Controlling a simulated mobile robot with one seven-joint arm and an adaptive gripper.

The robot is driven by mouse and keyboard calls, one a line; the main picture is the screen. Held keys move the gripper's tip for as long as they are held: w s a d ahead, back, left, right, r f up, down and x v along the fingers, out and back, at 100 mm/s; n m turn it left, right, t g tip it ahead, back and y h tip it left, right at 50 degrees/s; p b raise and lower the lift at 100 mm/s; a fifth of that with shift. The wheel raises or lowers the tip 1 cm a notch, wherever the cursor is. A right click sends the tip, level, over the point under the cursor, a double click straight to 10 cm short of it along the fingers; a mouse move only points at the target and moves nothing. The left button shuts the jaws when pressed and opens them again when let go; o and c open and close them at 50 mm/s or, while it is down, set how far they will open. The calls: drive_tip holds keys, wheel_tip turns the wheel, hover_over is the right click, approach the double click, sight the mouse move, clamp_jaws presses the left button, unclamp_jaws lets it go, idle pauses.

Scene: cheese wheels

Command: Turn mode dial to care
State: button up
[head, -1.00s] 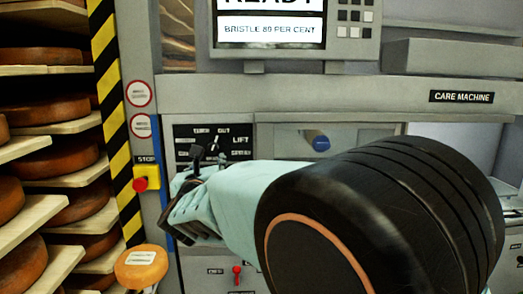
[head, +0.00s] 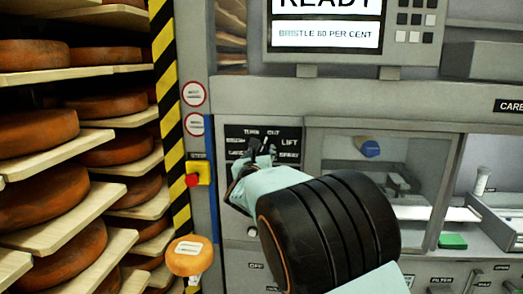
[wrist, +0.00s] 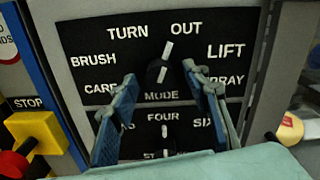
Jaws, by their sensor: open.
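The mode dial (wrist: 158,70) is a black knob with a white pointer on a black panel (wrist: 75,45). Its pointer points up, between the TURN and OUT labels. The CARE label (wrist: 99,88) is at the lower left of the dial, partly covered by a finger. My gripper (wrist: 159,76) is open, with one blue finger on each side of the dial's lower part. I cannot tell whether the fingers touch it. In the head view my gripper (head: 262,155) is in front of the panel and hides most of the dial.
A second dial (wrist: 164,131) with FOUR and SIX labels sits below, between the fingers. A red stop button (head: 193,181) on a yellow box is left of the panel. A cheese wheel (head: 189,256) stands below it. Shelves of cheese wheels fill the left. A glazed chamber (head: 395,150) is right.

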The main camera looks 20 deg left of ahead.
drive_tip(key=shift+w, duration=0.1)
drive_tip(key=shift+c, duration=0.2)
drive_tip(key=c, duration=1.1)
